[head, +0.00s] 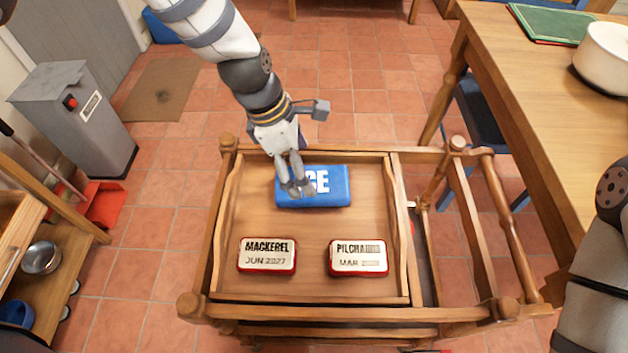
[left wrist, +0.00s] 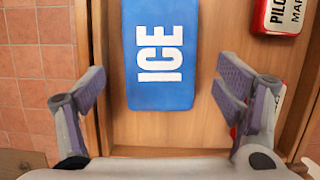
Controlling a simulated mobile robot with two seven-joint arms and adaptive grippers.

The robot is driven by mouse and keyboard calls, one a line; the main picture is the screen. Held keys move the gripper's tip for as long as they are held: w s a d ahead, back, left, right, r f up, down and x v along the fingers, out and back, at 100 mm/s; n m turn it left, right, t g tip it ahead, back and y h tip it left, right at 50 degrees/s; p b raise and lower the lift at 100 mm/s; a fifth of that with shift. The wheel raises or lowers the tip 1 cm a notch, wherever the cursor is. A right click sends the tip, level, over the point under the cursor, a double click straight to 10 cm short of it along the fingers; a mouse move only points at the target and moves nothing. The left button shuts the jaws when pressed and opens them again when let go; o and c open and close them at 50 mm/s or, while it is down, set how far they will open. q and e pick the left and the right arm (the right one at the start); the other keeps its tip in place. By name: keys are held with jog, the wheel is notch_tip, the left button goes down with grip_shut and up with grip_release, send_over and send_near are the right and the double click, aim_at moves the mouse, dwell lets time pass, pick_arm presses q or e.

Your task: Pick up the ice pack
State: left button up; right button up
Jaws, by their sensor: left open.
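The ice pack (head: 335,190) is a blue block with white "ICE" lettering. It lies flat on the wooden tray (head: 315,225), towards its far side. My left gripper (head: 297,188) is over the left part of the ice pack and hides some of its lettering. In the left wrist view the ice pack (left wrist: 160,55) lies ahead of and between the spread fingers of the left gripper (left wrist: 163,95). The fingers are open with nothing between them. My right gripper is not in view; only part of my right arm shows at the right edge.
A mackerel tin (head: 267,256) and a pilchard tin (head: 358,258) lie on the tray's near half. Raised wooden sides and corner posts surround the tray. A table with a white pot (head: 604,58) stands at right. A grey bin (head: 75,118) stands at left.

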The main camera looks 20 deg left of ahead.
aim_at(331, 183)
pick_arm(q)
jog(key=x, duration=0.5)
jog(key=shift+d+b, duration=0.1)
jog(key=shift+b, duration=0.25)
